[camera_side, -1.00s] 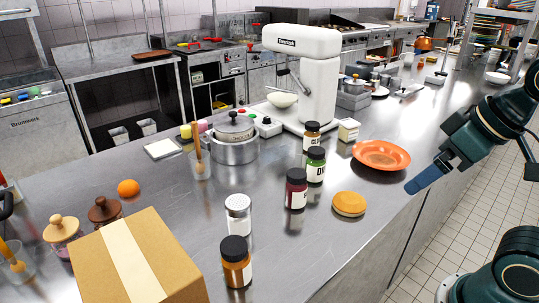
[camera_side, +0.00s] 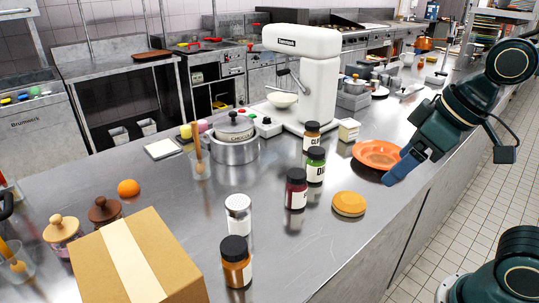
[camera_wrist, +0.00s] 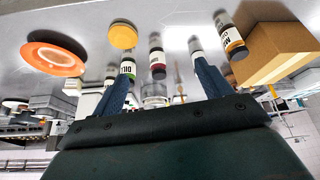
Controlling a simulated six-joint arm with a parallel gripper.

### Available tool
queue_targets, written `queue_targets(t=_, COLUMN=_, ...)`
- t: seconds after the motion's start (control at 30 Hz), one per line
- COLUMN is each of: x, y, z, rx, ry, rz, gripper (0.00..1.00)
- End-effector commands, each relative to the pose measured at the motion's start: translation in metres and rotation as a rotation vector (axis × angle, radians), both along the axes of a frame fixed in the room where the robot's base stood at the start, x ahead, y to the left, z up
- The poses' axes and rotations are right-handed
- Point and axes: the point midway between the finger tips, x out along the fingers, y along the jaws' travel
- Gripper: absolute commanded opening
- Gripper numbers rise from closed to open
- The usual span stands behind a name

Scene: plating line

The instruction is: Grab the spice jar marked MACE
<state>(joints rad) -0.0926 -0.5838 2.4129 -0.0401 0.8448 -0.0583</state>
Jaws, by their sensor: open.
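A jar with orange-brown contents and a black lid (camera_side: 236,265) stands upright at the front, beside the cardboard box; its label is turned mostly away in the side view. In the wrist view the same jar (camera_wrist: 233,41) shows a white label whose letters seem to begin with M, too small to read surely. A dark red jar (camera_side: 296,190), a green jar (camera_side: 316,165) marked with a D, and another dark-lidded jar (camera_side: 312,136) stand further back. My gripper (camera_side: 389,179) is open and empty over the counter's right side, apart from every jar; blue fingers (camera_wrist: 163,85) are spread in the wrist view.
A cardboard box (camera_side: 170,285) stands close left of the orange-brown jar. A white shaker (camera_side: 238,216) stands just behind it. An orange plate (camera_side: 381,150) lies near my gripper, and a round orange-tan disc (camera_side: 349,205) lies on the steel counter (camera_side: 330,255), clear at front right.

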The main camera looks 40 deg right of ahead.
Motion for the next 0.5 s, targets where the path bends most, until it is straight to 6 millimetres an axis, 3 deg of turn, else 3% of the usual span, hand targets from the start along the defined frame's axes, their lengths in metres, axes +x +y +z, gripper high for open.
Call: queue_targets(t=0.5, x=0.088, y=0.104, z=-0.020, rx=-0.026, ry=0.050, rz=0.439, gripper=0.77)
